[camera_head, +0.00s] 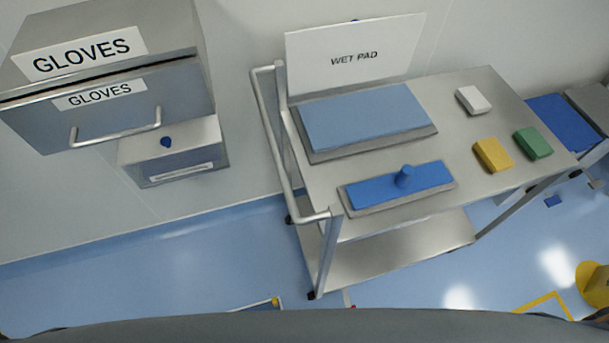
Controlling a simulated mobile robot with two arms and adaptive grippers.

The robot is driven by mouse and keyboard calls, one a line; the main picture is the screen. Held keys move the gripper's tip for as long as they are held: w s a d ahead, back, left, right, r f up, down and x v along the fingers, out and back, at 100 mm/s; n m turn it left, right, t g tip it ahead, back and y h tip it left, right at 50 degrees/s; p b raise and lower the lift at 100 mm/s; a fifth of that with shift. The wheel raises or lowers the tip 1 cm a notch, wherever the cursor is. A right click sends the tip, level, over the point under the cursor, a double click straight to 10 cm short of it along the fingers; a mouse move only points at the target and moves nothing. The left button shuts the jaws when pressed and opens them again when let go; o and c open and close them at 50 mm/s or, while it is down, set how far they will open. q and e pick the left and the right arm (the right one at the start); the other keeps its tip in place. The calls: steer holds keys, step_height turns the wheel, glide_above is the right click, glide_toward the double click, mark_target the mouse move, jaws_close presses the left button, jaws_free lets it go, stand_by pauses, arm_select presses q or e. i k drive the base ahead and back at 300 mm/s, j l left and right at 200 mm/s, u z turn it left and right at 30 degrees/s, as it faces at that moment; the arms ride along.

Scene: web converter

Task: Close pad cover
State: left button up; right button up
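A white panel lettered WET PAD (354,58) stands upright along the back edge of a shallow metal tray on the cart. It looks like the pad cover, raised open. A light-blue pad (366,116) lies uncovered in the tray (372,148) in front of it. Neither of my grippers is in view.
The steel cart (455,105) has a side handle (279,150). On it are a blue block with a knob (398,186), a white block (473,100), a yellow block (492,155) and a green block (533,143). A GLOVES box (110,75) hangs left. Floor at front left is mostly clear.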

mark_target(322, 58)
steer(key=k+l+u, duration=0.1)
steer(key=l+u, duration=0.25)
steer(key=k+l+u, duration=0.1)
steer(key=u, duration=0.25)
steer(key=k+l+u, duration=0.2)
steer(key=u, duration=0.2)
steer(key=l, duration=0.1)
